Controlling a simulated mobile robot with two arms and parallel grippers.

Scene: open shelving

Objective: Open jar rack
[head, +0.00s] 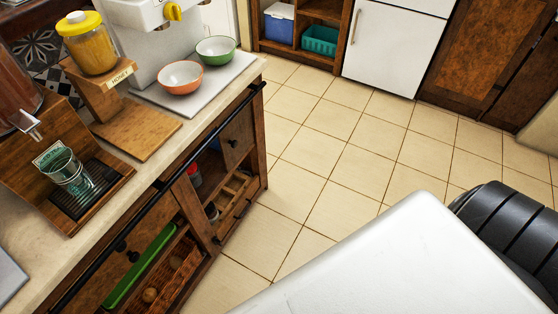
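A wooden counter unit (150,207) runs along the left. In its open shelving, a jar with a red lid (194,176) shows beside a wooden slatted rack (235,187) with dark handles. The rack seems to sit within the unit, but I cannot tell for certain how far in it is, nor whether it is the jar rack. Dark knobs show on the wooden fronts, one on the upper right front (233,143). Neither of my grippers is in view.
On the counter are a honey dispenser (92,52), an orange bowl (180,77), a green bowl (216,49) and a glass (63,172). A black rail (166,187) runs along the counter front.

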